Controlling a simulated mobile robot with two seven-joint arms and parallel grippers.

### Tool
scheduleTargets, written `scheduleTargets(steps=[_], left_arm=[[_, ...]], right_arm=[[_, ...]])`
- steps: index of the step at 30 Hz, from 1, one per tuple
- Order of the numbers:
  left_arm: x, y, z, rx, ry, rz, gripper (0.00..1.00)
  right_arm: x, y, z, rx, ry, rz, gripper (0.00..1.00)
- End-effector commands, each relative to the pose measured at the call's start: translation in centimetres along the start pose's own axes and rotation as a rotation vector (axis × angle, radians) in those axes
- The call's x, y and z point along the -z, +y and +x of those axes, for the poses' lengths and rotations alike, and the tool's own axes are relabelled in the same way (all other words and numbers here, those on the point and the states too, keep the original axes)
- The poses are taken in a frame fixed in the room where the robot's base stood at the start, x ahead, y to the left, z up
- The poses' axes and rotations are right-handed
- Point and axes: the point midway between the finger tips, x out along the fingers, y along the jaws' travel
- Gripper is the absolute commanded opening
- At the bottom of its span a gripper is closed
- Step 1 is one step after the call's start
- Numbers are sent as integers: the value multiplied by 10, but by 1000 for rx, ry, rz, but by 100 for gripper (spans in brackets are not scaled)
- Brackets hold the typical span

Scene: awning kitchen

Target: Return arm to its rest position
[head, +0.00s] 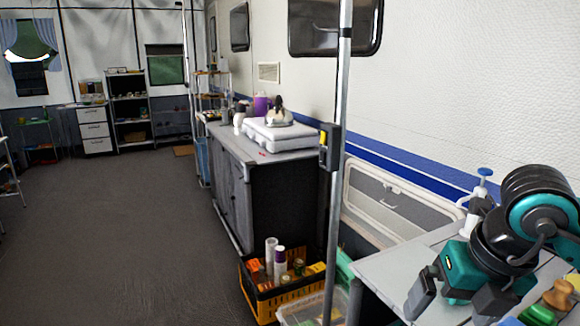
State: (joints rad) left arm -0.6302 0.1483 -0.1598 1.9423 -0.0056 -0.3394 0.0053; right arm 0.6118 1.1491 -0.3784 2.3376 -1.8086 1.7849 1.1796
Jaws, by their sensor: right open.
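My right arm comes in at the right edge, folded, with black and teal links. My right gripper (456,301) hangs at its end over the light worktop at the lower right. Its two dark fingers are spread apart, with nothing seen between them. Its lower tip is close to the bottom edge of the picture, so I cannot tell how far above the worktop it is. My left gripper is not in view.
A light worktop (388,266) lies below the gripper, with a white bottle with a blue top (480,200) behind and colourful small items (540,313) at right. A metal pole (337,190) and a yellow-black crate (262,303) stand left. The grey floor (120,240) is clear.

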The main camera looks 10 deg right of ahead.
Motion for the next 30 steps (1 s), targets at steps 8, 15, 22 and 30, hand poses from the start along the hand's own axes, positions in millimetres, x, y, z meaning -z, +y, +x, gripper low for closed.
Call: scheduleTargets(steps=[8, 15, 22, 30], left_arm=[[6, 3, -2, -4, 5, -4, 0], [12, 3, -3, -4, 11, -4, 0], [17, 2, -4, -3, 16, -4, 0], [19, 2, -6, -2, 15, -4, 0]], right_arm=[[77, 138, 17, -830, 423, -59, 99], [48, 191, -13, -1562, 519, 460, 99], [-6, 139, 74, -1729, 340, 1399, 99], [70, 63, 226, -1233, 183, 2247, 99]])
